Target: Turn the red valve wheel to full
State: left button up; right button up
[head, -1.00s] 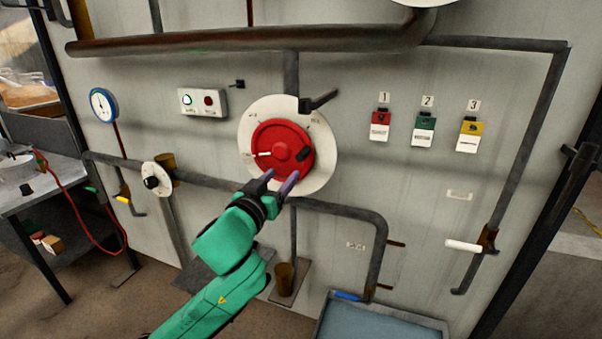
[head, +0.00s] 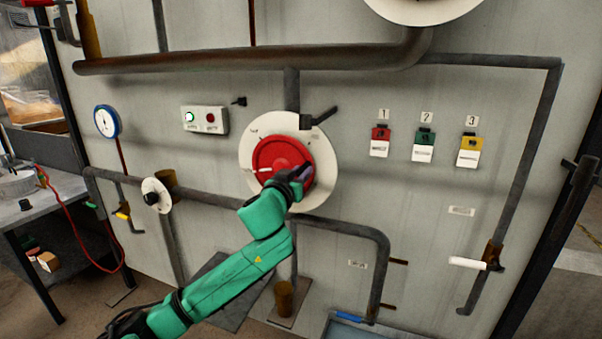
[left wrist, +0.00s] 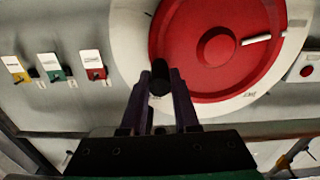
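The red valve wheel (head: 276,154) sits on a round white dial plate (head: 322,150) on the grey wall panel. A white pointer on it points left in the head view. The wheel also fills the top of the left wrist view (left wrist: 190,25). A dark knob (left wrist: 160,78) stands out near its rim. My left gripper (head: 302,176) reaches the lower right of the wheel. In the left wrist view its purple fingers (left wrist: 160,88) lie close on both sides of the knob and appear shut on it. In the head view the gripper hides the knob. My right gripper is not in view.
A black lever (head: 318,117) juts out above the dial. Pipes (head: 250,58) run above and below the wheel. Tags in red, green and yellow (head: 423,145) hang to the right. A small white wheel (head: 155,196), a gauge (head: 107,121) and a light box (head: 204,120) are left.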

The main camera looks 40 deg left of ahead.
pick_arm(q)
grip_shut()
dwell(1.1)
